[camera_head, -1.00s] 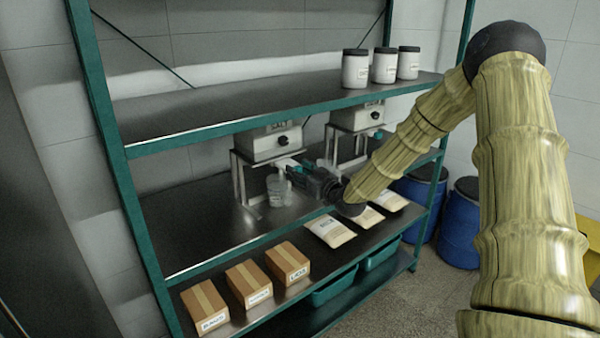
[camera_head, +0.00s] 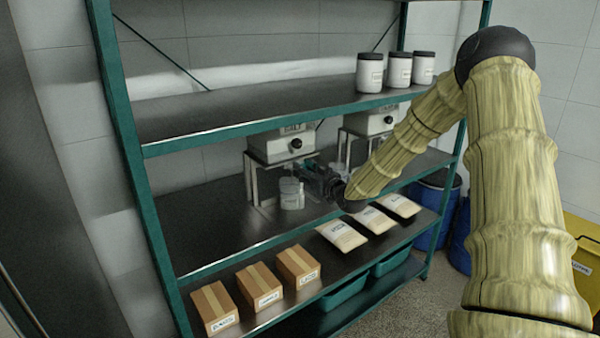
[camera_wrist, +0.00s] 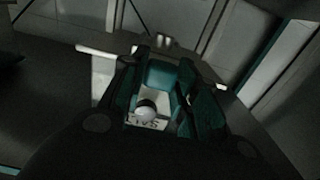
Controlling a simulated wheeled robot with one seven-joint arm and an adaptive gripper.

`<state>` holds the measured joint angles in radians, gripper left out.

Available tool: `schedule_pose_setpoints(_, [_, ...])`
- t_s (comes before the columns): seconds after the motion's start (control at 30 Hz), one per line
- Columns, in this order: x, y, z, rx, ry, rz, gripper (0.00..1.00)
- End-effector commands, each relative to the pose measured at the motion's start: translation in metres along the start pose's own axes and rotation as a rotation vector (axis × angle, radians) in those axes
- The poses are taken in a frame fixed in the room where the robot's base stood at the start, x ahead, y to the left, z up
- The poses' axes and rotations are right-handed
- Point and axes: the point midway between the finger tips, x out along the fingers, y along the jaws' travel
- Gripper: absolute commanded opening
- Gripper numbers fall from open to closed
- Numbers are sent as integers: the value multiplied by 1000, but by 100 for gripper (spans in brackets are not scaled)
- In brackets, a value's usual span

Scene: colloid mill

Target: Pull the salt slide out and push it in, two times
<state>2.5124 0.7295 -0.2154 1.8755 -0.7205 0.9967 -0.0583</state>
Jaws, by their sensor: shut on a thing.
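The salt dispenser (camera_head: 272,147) is a pale box with a dark front knob (camera_head: 296,143), on a metal stand under the upper shelf. Its label is partly cut off by the shelf edge. My gripper (camera_head: 308,172) is just below and in front of this box, shut on the salt slide. The slide is mostly hidden by the gripper in the head view, so I cannot tell how far out it is. In the wrist view the fingers (camera_wrist: 172,95) are around a pale part beside an upside-down SALT label (camera_wrist: 147,123). A clear jar (camera_head: 291,196) stands below.
A second dispenser (camera_head: 372,121) stands to the right, partly behind my arm. White bags (camera_head: 341,235) and cardboard boxes (camera_head: 259,284) line the shelf below. White jars (camera_head: 370,74) stand on the upper shelf (camera_head: 230,112). The middle shelf is bare at left.

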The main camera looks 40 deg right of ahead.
Motion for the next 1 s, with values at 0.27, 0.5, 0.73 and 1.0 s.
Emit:
schedule_pose_setpoints(0.27, [0,0,-1,0,2,1,52])
schedule_pose_setpoints(0.5, [0,0,-1,0,2,0,52])
schedule_pose_setpoints(0.73, [-22,0,-1,1,2,0,52])
schedule_pose_setpoints(1.0, [-70,1,-1,1,2,1,52])
